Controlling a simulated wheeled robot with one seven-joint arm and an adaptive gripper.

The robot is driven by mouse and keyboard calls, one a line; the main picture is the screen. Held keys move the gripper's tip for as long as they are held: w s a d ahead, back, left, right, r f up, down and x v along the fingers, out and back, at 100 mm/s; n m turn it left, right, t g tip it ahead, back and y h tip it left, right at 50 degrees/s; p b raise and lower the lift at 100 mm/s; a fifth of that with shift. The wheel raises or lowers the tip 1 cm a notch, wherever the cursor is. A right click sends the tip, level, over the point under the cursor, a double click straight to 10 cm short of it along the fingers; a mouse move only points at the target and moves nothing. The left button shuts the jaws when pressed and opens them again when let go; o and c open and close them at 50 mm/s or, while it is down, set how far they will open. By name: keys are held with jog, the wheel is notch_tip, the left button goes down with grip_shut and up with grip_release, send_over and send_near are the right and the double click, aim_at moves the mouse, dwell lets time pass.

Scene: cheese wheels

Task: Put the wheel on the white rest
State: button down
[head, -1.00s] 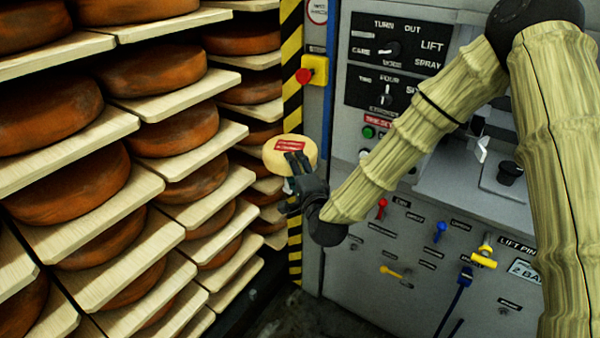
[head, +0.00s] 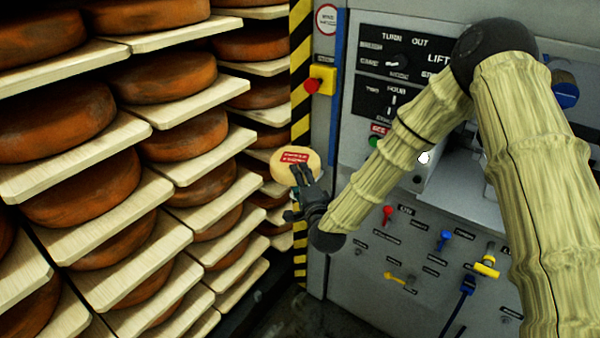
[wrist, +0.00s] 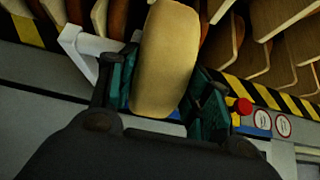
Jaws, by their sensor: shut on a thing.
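The wheel is a small pale yellow cheese (head: 296,164) with a red label on its face. My gripper (head: 303,180) is shut on it and holds it up in front of the black-and-yellow striped post. In the wrist view the wheel (wrist: 166,55) stands between the two dark green fingers of my gripper (wrist: 165,95). A white angled bracket (wrist: 88,44), which looks like the white rest, shows just left of the wheel in the wrist view. I cannot tell whether they touch. I cannot make the bracket out in the head view.
Shelves (head: 205,186) with several large brown wheels fill the left. The striped post (head: 300,85) carries a red button (head: 312,85) on a yellow box. A grey control panel (head: 375,245) with red, blue and yellow levers stands at the right, behind my arm.

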dwell(0.3)
jog(key=c, duration=0.7)
grip_release()
jog(key=b+v, duration=0.3)
jog(key=v, duration=0.9)
jog(key=shift+s+r+b, duration=0.1)
jog(key=shift+b, duration=0.25)
